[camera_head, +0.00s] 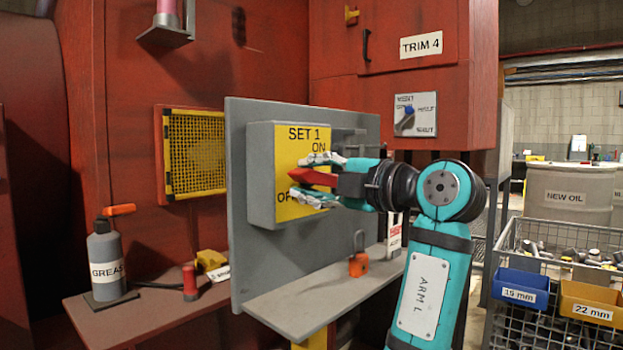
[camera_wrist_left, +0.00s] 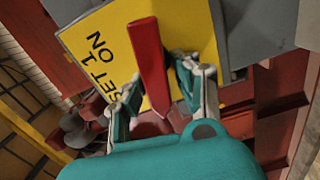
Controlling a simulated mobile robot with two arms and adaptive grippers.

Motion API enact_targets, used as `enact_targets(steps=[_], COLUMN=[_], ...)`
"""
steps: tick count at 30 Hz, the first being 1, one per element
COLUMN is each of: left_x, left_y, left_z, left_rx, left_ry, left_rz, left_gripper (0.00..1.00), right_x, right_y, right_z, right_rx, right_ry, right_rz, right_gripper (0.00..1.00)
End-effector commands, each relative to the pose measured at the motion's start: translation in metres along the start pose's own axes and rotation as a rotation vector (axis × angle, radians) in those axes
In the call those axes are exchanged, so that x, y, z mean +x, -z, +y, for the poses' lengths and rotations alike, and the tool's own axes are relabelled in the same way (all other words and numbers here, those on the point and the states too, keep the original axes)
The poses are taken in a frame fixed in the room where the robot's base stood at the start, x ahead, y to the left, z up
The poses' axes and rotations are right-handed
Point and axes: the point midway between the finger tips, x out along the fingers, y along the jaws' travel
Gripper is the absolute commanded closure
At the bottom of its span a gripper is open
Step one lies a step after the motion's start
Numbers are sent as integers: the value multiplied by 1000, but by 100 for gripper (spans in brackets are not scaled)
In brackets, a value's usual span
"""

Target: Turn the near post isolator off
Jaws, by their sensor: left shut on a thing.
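The isolator box (camera_head: 262,175) is grey with a yellow face marked SET 1, with ON above and an OFF mark, partly hidden, below. It is fixed to an upright grey panel. Its red handle (camera_head: 308,176) lies between the two marks in the head view. My left gripper (camera_head: 312,182) is shut on this handle, with one finger above it and one below. In the left wrist view the red handle (camera_wrist_left: 148,62) stands between the two fingers of my left gripper (camera_wrist_left: 155,88), in front of the yellow face (camera_wrist_left: 101,48). My right gripper is not in view.
A grey shelf (camera_head: 300,306) below the box carries an orange padlock (camera_head: 359,265). A grease bottle (camera_head: 106,258) stands at the left. A dial plate (camera_head: 424,121) is on the red cabinet under the TRIM 4 label. A wire basket with blue (camera_head: 521,288) and yellow bins stands right.

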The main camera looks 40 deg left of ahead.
Motion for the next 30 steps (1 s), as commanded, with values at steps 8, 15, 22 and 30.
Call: enact_targets(steps=[8,15,22,30], left_x=[0,0,-10,-54], left_y=[-1,0,-1,-1], left_z=[4,3,2,2], left_rx=[-7,-6,-4,-5], left_ry=[-12,-9,-9,-10], left_rz=[-5,-3,-4,-5], left_gripper=[68,56,56,56], right_x=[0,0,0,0], right_y=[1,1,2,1], right_z=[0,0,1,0], right_rx=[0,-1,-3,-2], right_ry=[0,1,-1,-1], right_rz=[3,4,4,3], right_gripper=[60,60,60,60])
